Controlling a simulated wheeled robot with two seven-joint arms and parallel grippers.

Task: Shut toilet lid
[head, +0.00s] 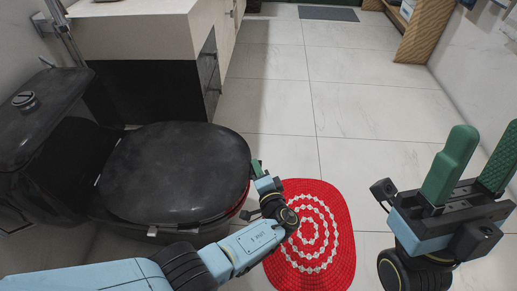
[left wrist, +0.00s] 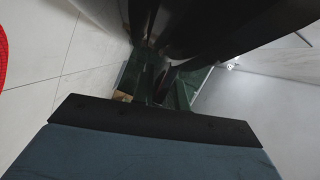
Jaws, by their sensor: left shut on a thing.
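The black toilet lid (head: 175,170) lies flat over the bowl, at the left in the head view. My left gripper (head: 258,172) is at the lid's front edge and is shut on it; the fingertips are partly hidden. In the left wrist view the green fingers of this gripper (left wrist: 160,85) close around a dark edge, with the dark toilet surface (left wrist: 215,25) filling the top. My right gripper (head: 486,150) is raised at the right, open and empty, away from the toilet.
A red and white oval mat (head: 336,218) lies on the tiles in front of the toilet. The black tank (head: 40,110) is behind the lid. A vanity cabinet (head: 135,30) stands beyond the toilet. The tiled floor (head: 290,100) in the middle is clear.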

